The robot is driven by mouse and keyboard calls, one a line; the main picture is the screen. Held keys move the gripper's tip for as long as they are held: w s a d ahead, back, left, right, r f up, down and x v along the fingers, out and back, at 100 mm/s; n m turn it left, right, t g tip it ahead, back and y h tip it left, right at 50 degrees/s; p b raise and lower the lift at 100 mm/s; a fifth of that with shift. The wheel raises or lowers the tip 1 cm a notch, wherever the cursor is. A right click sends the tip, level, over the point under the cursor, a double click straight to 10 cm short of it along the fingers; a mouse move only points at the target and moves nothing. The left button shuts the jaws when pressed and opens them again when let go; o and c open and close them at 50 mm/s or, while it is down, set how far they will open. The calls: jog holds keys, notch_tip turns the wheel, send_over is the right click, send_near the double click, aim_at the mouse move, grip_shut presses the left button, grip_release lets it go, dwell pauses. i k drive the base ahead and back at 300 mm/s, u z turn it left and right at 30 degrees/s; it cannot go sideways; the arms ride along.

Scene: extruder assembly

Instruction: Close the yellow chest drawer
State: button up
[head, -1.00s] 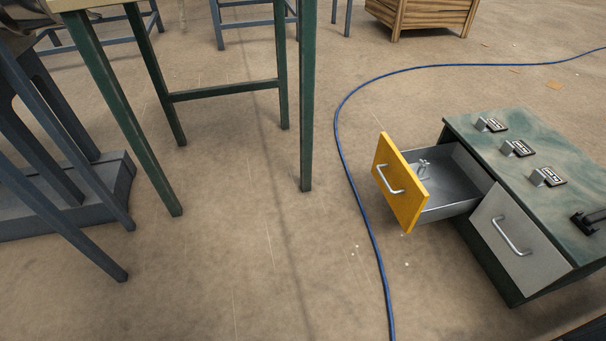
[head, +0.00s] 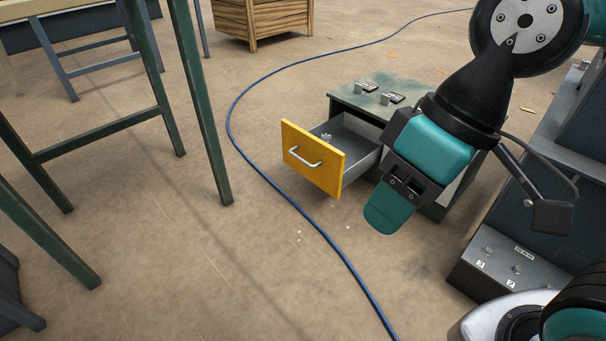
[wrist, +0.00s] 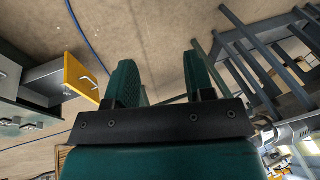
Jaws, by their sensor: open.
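The yellow drawer front (head: 314,159) with its silver handle stands pulled out from the green-topped chest (head: 357,92) in the head view. The grey drawer tray behind it is open, with a small metal piece inside. My gripper (head: 390,208) is in front of the chest, to the right of the yellow drawer and apart from it as far as I can see. It hides much of the chest. In the wrist view my gripper (wrist: 158,85) is open with nothing between its fingers, and the yellow drawer front (wrist: 80,77) is at the left.
A blue cable (head: 270,180) curves over the floor left of the drawer. Green table legs (head: 200,105) stand farther left. A wooden crate (head: 262,18) is at the back.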

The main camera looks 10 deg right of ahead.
aim_at(358, 146)
jog(key=u, duration=0.4)
jog(key=i, duration=0.85)
jog(key=u, duration=0.55)
